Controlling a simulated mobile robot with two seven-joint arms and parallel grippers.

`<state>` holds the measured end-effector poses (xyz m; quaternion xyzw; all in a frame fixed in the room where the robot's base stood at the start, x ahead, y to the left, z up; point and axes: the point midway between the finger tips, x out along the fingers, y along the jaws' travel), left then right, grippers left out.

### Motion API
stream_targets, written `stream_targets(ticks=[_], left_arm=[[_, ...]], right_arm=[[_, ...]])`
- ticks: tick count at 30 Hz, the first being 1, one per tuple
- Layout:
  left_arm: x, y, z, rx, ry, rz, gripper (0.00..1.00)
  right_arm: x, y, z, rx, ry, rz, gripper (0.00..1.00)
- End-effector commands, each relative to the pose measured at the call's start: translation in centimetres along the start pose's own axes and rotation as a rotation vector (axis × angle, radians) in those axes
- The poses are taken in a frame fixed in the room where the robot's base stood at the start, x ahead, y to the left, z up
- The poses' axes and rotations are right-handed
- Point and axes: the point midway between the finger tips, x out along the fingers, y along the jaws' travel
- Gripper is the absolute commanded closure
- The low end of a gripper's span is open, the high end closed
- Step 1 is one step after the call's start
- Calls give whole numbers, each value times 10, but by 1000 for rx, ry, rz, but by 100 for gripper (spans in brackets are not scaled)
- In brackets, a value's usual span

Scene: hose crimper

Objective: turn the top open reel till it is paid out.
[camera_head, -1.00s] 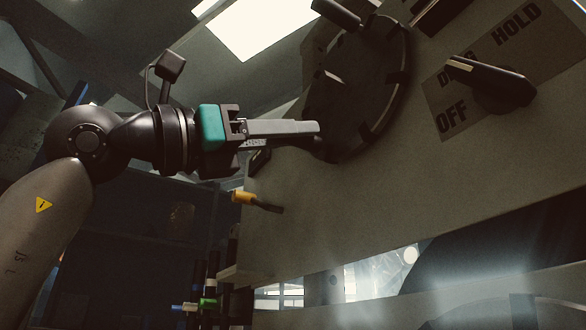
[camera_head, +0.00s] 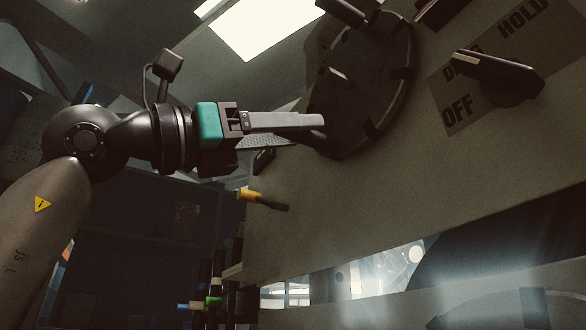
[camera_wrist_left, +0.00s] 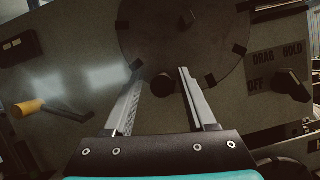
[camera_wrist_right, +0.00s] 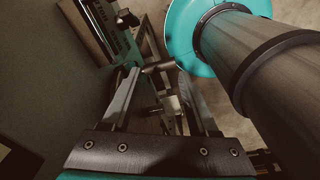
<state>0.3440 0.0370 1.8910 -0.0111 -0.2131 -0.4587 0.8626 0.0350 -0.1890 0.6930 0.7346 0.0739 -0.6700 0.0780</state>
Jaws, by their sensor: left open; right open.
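The reel (camera_head: 378,85) is a dark round disc with clips on its rim, on the upright panel of the machine. It fills the top of the left wrist view (camera_wrist_left: 180,40). My left gripper (camera_head: 318,133) is open at the reel's lower left edge. In the left wrist view its fingers (camera_wrist_left: 157,72) stand apart, with a dark round knob (camera_wrist_left: 163,86) between them near the tips; contact cannot be told. My right gripper (camera_wrist_right: 158,72) is open, seen only in the right wrist view, away from the reel.
A black switch (camera_head: 500,75) on a DRAG/HOLD/OFF plate (camera_head: 460,112) sits right of the reel. A yellow-handled lever (camera_head: 250,195) sticks out below my left gripper. Several coloured-ended rods (camera_head: 212,301) stand at the lower left. A teal-and-grey cylindrical part (camera_wrist_right: 225,45) is close to my right gripper.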

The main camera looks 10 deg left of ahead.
Motion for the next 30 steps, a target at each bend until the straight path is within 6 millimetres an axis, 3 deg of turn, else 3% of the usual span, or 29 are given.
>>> stream_targets(ticks=[12, 18, 24, 30], left_arm=[[-93, 0, -3, 2, -3, 5, 44], [-129, 0, -2, 1, -2, 4, 44], [-145, 0, 0, 1, -1, 2, 44], [-146, 0, 0, 1, -2, 1, 44]], right_arm=[[37, 0, 3, 0, 1, 1, 40], [46, 0, 4, 0, 1, 1, 40], [50, 0, 4, 0, 1, 1, 40], [49, 0, 4, 0, 1, 1, 40]])
